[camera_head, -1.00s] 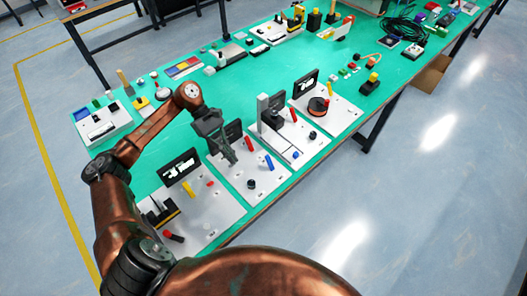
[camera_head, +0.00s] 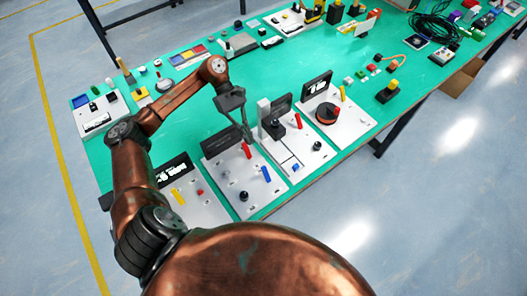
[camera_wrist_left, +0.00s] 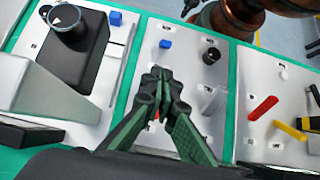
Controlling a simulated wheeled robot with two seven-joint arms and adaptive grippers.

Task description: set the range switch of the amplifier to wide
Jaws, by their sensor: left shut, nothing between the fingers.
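A white panel (camera_head: 222,178) with a dark display board at its back carries a red lever (camera_head: 246,151), a blue lever (camera_head: 266,174) and a black knob (camera_head: 243,196). I cannot read a label that marks it as the amplifier or names its range switch. My left gripper (camera_head: 246,137) is shut and empty above the back right part of this panel, close to the red lever. In the left wrist view the shut fingertips (camera_wrist_left: 159,74) point toward the blue lever (camera_wrist_left: 165,44) and hide much of the panel's middle. The black knob (camera_wrist_left: 211,56) is clear of them. My right gripper is out of view.
A panel with a yellow lever (camera_head: 178,197) stands to the left, partly hidden by my arm. The green tabletop (camera_head: 185,125) behind is mostly clear.

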